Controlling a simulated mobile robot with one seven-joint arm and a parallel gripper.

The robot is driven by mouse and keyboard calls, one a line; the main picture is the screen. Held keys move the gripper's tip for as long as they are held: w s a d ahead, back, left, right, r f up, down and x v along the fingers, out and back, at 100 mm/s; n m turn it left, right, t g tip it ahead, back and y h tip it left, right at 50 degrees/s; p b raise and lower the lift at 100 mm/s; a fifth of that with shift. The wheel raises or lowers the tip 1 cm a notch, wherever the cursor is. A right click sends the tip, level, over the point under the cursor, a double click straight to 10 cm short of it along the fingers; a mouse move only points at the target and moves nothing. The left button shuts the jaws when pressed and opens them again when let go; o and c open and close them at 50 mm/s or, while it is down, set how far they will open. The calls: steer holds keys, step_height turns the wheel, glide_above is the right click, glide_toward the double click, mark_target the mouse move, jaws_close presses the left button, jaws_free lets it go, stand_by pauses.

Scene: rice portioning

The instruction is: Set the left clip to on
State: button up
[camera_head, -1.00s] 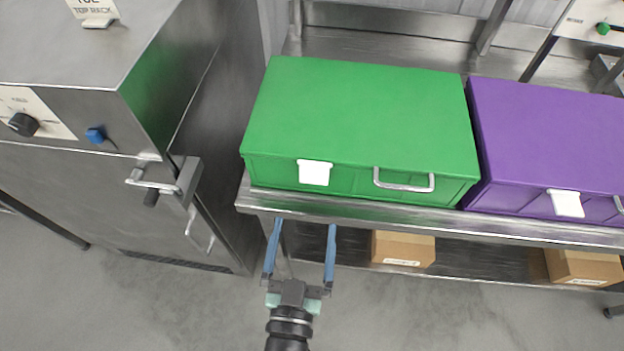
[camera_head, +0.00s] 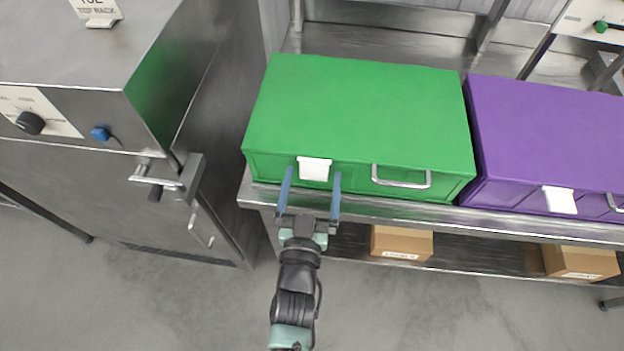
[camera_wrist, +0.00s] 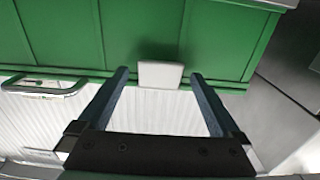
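A green box (camera_head: 360,110) with a closed lid sits on the steel shelf. A white clip (camera_head: 314,169) is on its front face, left of a metal handle (camera_head: 401,177). My gripper (camera_head: 312,178) is open, with its two blue fingers pointing at the box front, one to each side of the clip in the picture. In the wrist view the clip (camera_wrist: 160,75) shows between and just beyond the fingertips (camera_wrist: 159,76), with nothing between the fingers. I cannot tell whether the fingertips touch the box. A purple box (camera_head: 550,135) to the right has its own white clip (camera_head: 560,200).
A steel cabinet (camera_head: 80,210) with a knob, a blue button and a latch handle (camera_head: 160,180) stands at the left. Cardboard boxes (camera_head: 402,243) lie on the lower shelf. The floor in front is clear.

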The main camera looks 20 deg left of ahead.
steer(key=c, duration=1.3)
steer(key=f+b, duration=0.1)
steer(key=b, duration=0.3)
steer(key=shift+w+t, duration=0.1)
steer(key=shift+t, duration=0.3)
steer(key=shift+c, duration=0.2)
steer(key=t+b, duration=0.1)
steer(key=b, duration=0.3)
steer(key=shift+w+f+y+b, duration=0.2)
steer(key=shift+y+b, duration=0.1)
steer(key=shift+b, duration=0.1)
steer(key=shift+a+t+b, duration=0.1)
steer(key=shift+t+b, duration=0.3)
steer(key=shift+b, duration=0.05)
steer(key=shift+w+r+b, duration=0.1)
steer(key=shift+r+b, duration=0.1)
steer(key=shift+b, duration=0.15)
steer(key=shift+r, duration=0.15)
steer(key=o, duration=1.4)
